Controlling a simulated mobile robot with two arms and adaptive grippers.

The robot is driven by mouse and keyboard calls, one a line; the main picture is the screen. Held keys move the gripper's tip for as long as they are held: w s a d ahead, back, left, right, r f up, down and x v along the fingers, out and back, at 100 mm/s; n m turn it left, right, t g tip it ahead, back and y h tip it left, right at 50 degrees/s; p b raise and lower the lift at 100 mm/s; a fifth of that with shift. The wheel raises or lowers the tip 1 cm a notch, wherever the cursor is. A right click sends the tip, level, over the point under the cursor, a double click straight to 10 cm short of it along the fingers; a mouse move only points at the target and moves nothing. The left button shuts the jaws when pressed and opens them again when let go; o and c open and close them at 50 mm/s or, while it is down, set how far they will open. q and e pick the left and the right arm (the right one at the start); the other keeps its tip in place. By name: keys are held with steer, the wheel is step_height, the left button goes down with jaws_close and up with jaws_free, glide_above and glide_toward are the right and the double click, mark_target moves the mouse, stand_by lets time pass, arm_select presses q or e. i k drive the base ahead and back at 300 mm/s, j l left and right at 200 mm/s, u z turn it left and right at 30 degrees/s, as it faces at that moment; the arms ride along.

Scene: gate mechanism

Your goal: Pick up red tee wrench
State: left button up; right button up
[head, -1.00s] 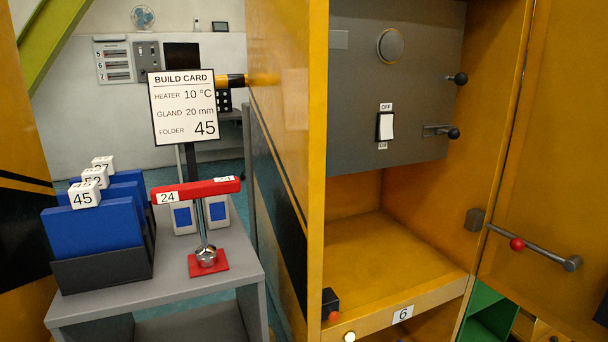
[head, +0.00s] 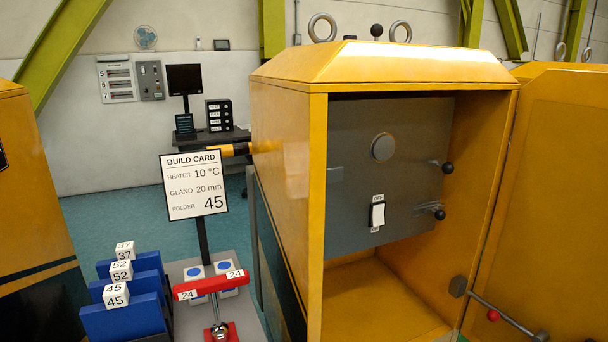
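The red tee wrench (head: 212,286) stands upright on the grey side table at the lower left of the head view. Its red crossbar carries white "24" labels at both ends. Its metal shaft goes down to a socket on a red base plate (head: 232,335), partly cut off by the lower edge of the picture. Neither of my grippers shows in the head view.
Blue folders (head: 122,318) tagged 45, 52 and 37 stand left of the wrench. A build card (head: 194,185) on a post rises behind it. The open yellow cabinet (head: 287,190) stands close on the right, its door (head: 548,200) swung right.

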mark_target(219, 331)
steer(key=k+j, duration=0.15)
steer(key=k, duration=0.3)
steer(key=k+j, duration=0.15)
steer(key=k, duration=0.3)
steer(key=k+j, duration=0.15)
steer(key=k, duration=0.35)
